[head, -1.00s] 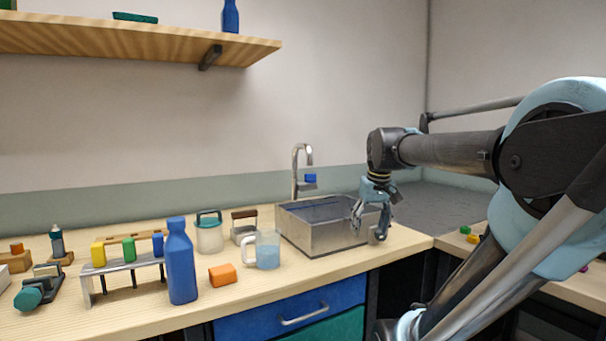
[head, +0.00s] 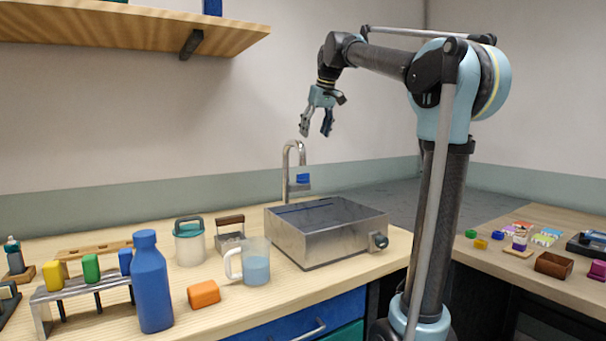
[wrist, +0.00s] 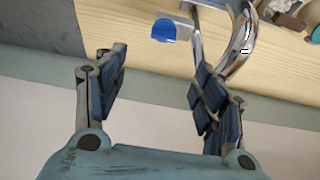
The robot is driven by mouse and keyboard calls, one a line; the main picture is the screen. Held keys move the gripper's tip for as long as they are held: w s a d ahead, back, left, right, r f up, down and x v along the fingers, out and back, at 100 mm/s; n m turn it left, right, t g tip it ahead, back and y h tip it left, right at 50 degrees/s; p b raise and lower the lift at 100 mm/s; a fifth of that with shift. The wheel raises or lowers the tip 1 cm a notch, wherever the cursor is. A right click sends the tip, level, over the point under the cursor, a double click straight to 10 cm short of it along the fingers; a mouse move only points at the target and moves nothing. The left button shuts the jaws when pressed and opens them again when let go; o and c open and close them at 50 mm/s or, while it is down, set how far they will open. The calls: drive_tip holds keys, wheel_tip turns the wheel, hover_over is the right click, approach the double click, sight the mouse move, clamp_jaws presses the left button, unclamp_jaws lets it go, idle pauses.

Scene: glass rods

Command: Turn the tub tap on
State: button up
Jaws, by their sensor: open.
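The tub tap (head: 287,170) is a chrome gooseneck rising behind the metal tub (head: 320,250). Its blue handle (head: 303,179) sits on the right of the neck, low down. My gripper (head: 317,133) is open and empty, pointing down above the top of the tap, apart from it. In the wrist view my gripper (wrist: 160,75) has its fingers spread. The blue handle (wrist: 163,30) shows beyond the gap between them, and the chrome neck (wrist: 240,45) curves past the right finger, which overlaps part of it.
A clear mug (head: 256,268), a teal-lidded jar (head: 190,245), an orange block (head: 204,293) and a blue bottle (head: 151,285) stand left of the tub. A dark knob (head: 378,240) is on the tub's front right. A wooden shelf (head: 120,33) hangs upper left.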

sight(303, 177)
drive_tip(key=x, duration=1.7)
drive_tip(key=shift+a, duration=0.4)
drive_tip(key=c, duration=1.1)
